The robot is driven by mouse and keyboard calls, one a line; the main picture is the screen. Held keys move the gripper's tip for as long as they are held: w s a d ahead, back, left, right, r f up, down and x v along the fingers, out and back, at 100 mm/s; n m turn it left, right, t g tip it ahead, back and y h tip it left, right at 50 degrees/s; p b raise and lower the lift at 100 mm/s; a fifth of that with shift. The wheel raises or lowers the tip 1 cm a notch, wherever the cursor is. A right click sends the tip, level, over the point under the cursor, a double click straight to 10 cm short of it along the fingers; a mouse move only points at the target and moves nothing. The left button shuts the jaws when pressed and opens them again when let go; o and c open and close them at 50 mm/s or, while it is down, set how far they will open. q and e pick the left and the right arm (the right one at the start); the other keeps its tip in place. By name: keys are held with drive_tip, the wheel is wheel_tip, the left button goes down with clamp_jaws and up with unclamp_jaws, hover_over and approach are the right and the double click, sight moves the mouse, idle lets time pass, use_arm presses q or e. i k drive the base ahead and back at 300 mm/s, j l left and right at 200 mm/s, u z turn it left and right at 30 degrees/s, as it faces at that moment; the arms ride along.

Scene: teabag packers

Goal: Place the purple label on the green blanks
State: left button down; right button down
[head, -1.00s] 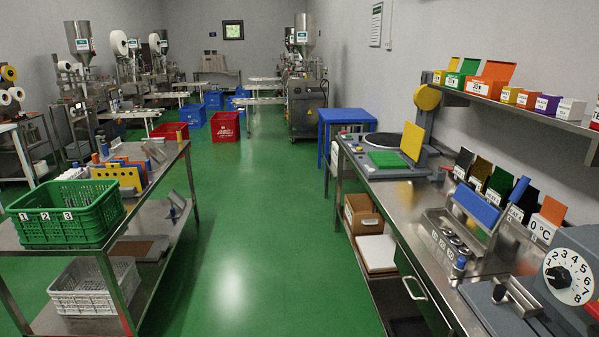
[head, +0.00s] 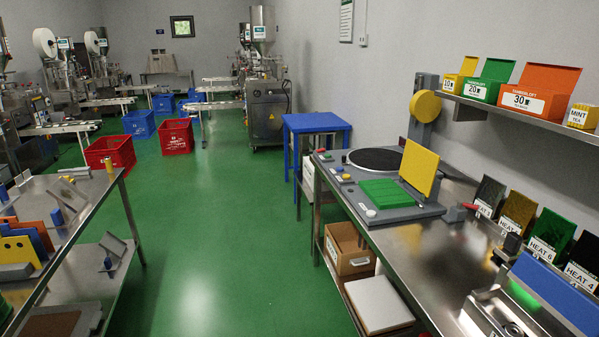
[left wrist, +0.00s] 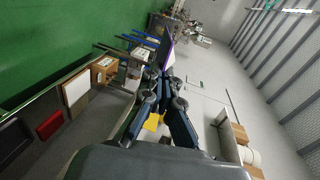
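My left gripper (left wrist: 167,78) shows in the left wrist view with its two dark fingers close together. A thin purple piece (left wrist: 168,54), seemingly the purple label, stands out edge-on between the fingertips. The green blanks seem to be the flat green stack (head: 393,194) on the grey machine base (head: 420,211) in the head view. The stack lies in front of an upright yellow plate (head: 419,167), and my left gripper is not seen near it in that view. My right gripper is in neither view.
On the right bench (head: 415,265) stand several heat cards in holders and a blue bar (head: 556,290). A wall shelf (head: 520,116) holds coloured boxes. A blue table (head: 317,122) stands behind the bench. The green floor (head: 215,240) between the benches is clear.

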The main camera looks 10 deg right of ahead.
sight(376, 192)
drive_tip(key=i+j+z, duration=0.15)
drive_tip(key=i+z, duration=0.3)
drive_tip(key=i+j+z, duration=0.35)
drive_tip(key=i+z, duration=0.15)
drive_tip(key=i, duration=0.15)
drive_tip(key=i+j+z, duration=0.85)
drive_tip(key=j+z, duration=0.2)
drive_tip(key=i+j+z, duration=0.15)
drive_tip(key=j+z, duration=0.15)
drive_tip(key=j, duration=0.25)
drive_tip(key=i+j+z, duration=0.1)
drive_tip(key=j+z, duration=0.2)
drive_tip(key=j, duration=0.15)
drive_tip(key=j+z, duration=0.3)
drive_tip(key=j, duration=0.15)
